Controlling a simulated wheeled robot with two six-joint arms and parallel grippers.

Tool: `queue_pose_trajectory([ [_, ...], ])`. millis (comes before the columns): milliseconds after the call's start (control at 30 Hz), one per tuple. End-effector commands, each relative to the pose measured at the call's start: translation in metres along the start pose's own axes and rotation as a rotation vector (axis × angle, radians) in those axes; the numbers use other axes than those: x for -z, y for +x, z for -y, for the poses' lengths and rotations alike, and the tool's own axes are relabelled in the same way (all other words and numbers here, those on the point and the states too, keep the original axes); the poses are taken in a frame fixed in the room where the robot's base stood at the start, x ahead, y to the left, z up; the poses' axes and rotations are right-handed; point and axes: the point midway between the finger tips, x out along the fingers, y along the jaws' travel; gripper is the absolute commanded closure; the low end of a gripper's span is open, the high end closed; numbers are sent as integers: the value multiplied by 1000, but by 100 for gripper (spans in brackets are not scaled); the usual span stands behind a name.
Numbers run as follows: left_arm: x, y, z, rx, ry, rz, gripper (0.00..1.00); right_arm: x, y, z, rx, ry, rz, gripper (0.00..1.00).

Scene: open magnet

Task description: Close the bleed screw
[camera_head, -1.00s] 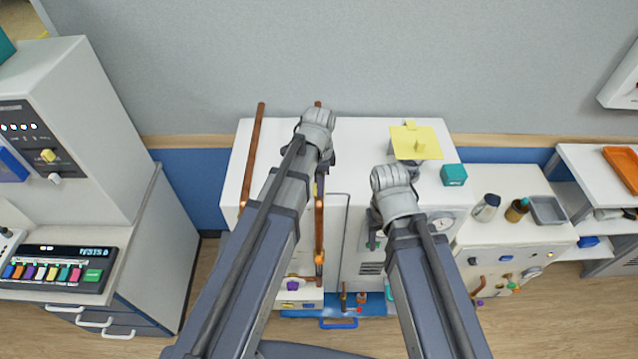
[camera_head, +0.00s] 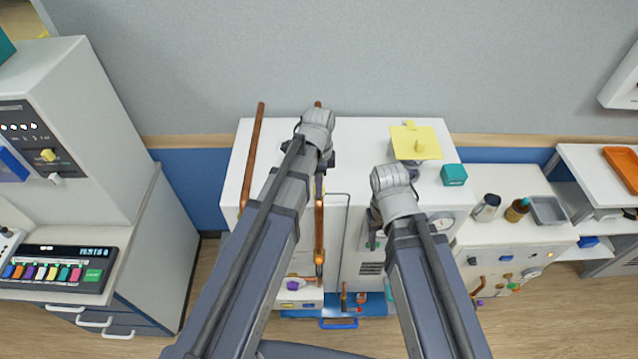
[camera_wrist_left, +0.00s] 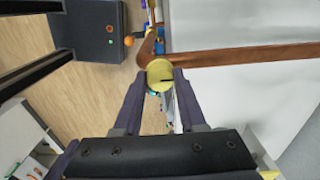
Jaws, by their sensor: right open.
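The bleed screw (camera_wrist_left: 160,75) shows in the left wrist view as a round, brass-yellow head with a dark slot, at the end of a copper pipe (camera_wrist_left: 240,57). My left gripper (camera_wrist_left: 161,82) has one finger on each side of the head, and both fingertips appear to touch it. In the head view my left gripper (camera_head: 322,168) is at the upright copper pipe by the white cabinet, and my arm hides the screw. My right gripper (camera_head: 374,228) is open in front of the cabinet, partly hidden by its own wrist.
The white cabinet (camera_head: 358,145) carries a yellow plate (camera_head: 416,143) and a teal box (camera_head: 453,174). Another copper pipe (camera_head: 253,150) runs along its left side. A console with coloured buttons (camera_head: 55,272) stands left. A lower bench (camera_head: 510,240) with bottles stands right.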

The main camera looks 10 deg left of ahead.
Motion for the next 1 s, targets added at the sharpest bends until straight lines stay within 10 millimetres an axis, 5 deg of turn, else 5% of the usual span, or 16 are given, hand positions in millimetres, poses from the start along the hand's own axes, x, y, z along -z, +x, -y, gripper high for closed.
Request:
queue_pose_trajectory([
  [267, 0, 0, 0, 0, -1, 0, 30, 0, 0, 0, 0, 0, 0, 50],
  [667, 0, -6, 0, 0, -2, 0, 30, 0, -6, -1, 0, 0, 0, 50],
  [1000, 0, -43, 0, 0, -2, 0, 30, -3, -43, -4, 1, 5, 2, 50],
])
